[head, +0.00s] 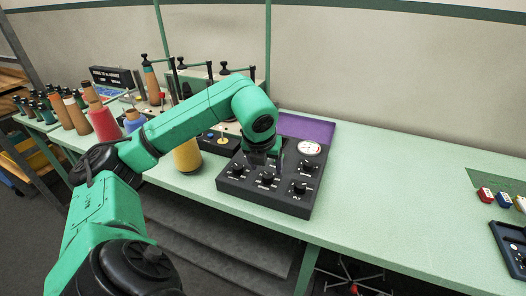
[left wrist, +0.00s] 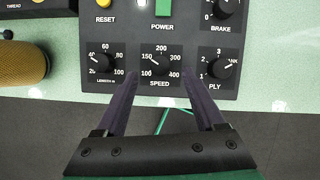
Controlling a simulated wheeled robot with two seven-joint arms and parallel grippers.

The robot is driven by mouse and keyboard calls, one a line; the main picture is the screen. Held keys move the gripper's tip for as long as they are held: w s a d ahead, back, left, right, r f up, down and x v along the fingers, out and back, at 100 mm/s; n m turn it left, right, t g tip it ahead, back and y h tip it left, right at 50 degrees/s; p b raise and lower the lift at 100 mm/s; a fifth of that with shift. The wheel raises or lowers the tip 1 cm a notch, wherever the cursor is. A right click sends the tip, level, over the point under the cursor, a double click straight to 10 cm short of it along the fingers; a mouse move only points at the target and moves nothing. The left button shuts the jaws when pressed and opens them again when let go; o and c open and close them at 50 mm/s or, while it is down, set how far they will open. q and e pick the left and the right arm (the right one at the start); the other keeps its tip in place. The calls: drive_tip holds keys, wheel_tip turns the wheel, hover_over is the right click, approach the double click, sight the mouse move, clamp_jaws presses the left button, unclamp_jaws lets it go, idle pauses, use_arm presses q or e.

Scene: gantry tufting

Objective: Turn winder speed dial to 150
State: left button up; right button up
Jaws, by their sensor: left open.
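The dark control box (head: 262,196) stands on the green table, with several black dials on its top. The speed dial (left wrist: 160,63) is in the middle of its front row, between the length dial (left wrist: 105,63) and the ply dial (left wrist: 219,65). Its scale runs from 100 to 400; its pale pointer mark seems to lie to the upper left, near 150, but is too small to be sure. My left gripper (left wrist: 160,95) is open and empty, its two dark fingers apart on either side below the speed dial, not visibly touching it. My right gripper is out of view.
A yellow cone (head: 187,156) stands left of the box, with more thread cones beyond. A purple panel (head: 306,128) and a round white gauge (head: 309,148) are at the box's back. The table right of the box is clear up to small coloured blocks (head: 486,195).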

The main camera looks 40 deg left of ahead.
use_arm(q)
drive_tip(key=p+v, duration=0.1)
drive_tip(key=v, duration=0.9)
